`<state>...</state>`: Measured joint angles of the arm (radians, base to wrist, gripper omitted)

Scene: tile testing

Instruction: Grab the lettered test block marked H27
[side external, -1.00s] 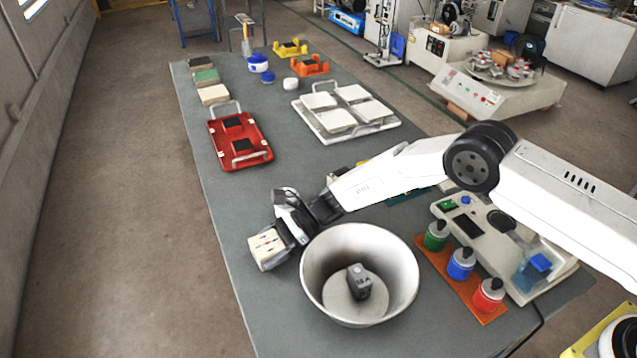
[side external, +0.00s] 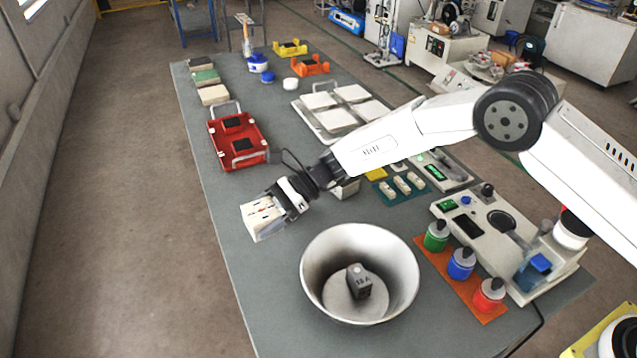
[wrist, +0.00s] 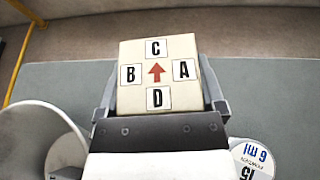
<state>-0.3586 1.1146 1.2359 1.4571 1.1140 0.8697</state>
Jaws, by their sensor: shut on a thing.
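My gripper (side external: 275,210) is shut on a cream block (side external: 260,219), held above the grey table. In the wrist view the block (wrist: 157,78) sits between the two fingers. Its visible face has the letters A, B, C and D in framed squares around a red arrow. The mark H27 cannot be read on it in these frames; its other sides are hidden or too small to read.
A grey-white bowl (side external: 318,245) with a dark, marked weight (side external: 358,283) stands right of my gripper. Red (side external: 488,295), blue (side external: 461,263) and green (side external: 436,236) bottles stand beyond it. A red tray (side external: 262,152) lies behind. The table's left edge is close.

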